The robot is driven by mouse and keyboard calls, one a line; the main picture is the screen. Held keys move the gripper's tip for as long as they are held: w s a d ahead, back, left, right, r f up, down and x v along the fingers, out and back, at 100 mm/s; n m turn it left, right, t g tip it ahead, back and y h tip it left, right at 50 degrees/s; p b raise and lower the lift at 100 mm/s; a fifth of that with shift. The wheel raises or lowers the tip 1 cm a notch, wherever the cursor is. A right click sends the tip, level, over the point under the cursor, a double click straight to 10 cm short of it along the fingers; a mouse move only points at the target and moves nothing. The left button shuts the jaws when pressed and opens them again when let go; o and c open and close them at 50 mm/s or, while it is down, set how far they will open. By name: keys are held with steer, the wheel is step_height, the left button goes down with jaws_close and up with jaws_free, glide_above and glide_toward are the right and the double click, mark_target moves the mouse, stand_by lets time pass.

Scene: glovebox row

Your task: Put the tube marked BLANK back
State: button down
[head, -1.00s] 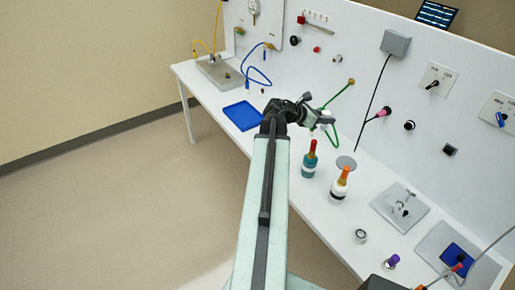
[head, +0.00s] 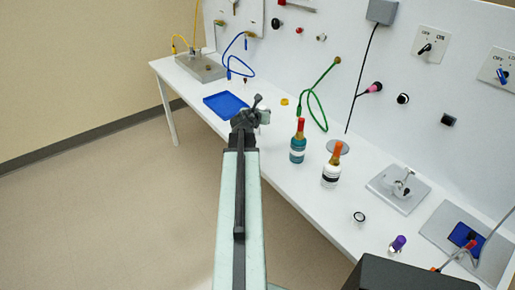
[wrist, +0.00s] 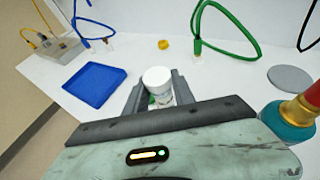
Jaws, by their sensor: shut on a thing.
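My gripper (wrist: 157,98) is shut on a small white-capped tube (wrist: 158,84), which stands upright between the fingers in the wrist view. Any marking on it is too small to read, so I cannot tell whether it says BLANK. In the head view my gripper (head: 258,117) is at the end of the outstretched arm, over the white bench near the blue tray, and mostly hidden by my own wrist. The blue tray (head: 226,106) looks empty and lies to the left of the gripper; it also shows in the wrist view (wrist: 95,84).
A green hose (head: 312,100) hangs behind, near a yellow ring (head: 284,101). A grey disc (head: 338,147) lies beyond the bottles. The bench front (head: 270,175) is clear.

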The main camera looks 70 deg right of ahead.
steer(key=shift+w+f+n+t, duration=0.3)
steer(key=shift+w+f+t, duration=0.15)
steer(key=shift+w, duration=0.25)
step_height(320, 180, down, 10)
steer(key=b, duration=1)
steer(key=shift+f, duration=0.1)
steer(key=shift+r, duration=0.2)
steer(key=shift+f, duration=0.15)
steer(key=c, duration=1.1)
jaws_free()
steer(key=shift+o, duration=0.2)
